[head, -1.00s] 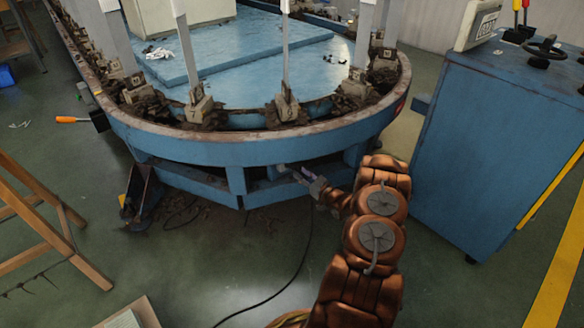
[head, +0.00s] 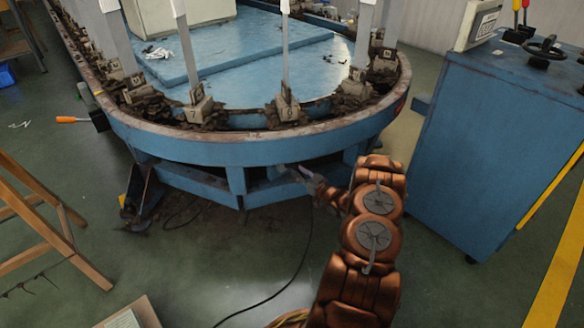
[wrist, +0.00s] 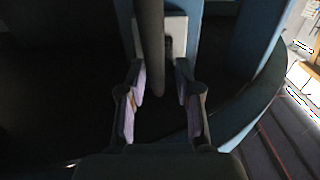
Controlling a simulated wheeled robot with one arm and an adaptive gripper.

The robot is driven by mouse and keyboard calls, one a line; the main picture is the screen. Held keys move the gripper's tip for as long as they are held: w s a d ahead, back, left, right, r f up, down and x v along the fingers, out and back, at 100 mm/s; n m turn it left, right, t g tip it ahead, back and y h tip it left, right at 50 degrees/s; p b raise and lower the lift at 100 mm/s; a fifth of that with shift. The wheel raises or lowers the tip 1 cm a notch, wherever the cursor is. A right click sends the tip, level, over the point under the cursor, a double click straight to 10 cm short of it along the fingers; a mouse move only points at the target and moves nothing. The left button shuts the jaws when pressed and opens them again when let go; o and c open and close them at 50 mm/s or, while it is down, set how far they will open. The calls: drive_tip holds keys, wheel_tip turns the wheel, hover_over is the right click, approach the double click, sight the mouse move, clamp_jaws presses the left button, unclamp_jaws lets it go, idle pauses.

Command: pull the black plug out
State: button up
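In the wrist view, my gripper (wrist: 160,85) has its two fingers well apart, with pale lavender pads. A thick dark rod-like shape (wrist: 150,45), which looks like the black plug or its cord, runs down from the top edge and ends between the fingers. It lies closer to the left finger, and a gap shows to the right finger. Behind it is a pale plate (wrist: 178,38) with a dark opening, on a blue post. In the head view, my gripper (head: 293,170) is under the machine's curved blue rim; the plug cannot be made out there.
The blue oval machine (head: 215,152) overhangs my gripper, with legs and a lower beam beneath. A black cable (head: 290,280) lies on the floor. A blue cabinet (head: 490,150) stands close to the right of my arm. A wooden stand (head: 35,220) is at left.

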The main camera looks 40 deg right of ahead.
sight(297, 170)
drive_tip(key=shift+w, duration=2.45)
idle(0.7)
drive_tip(key=shift+s, duration=0.15)
idle(0.4)
drive_tip(key=c, duration=0.6)
drive_tip(key=o, duration=0.8)
drive_tip(key=shift+c, duration=0.2)
drive_tip(key=shift+s+p, duration=0.8)
drive_tip(key=shift+s, duration=3.2)
drive_tip(key=shift+a, duration=0.15)
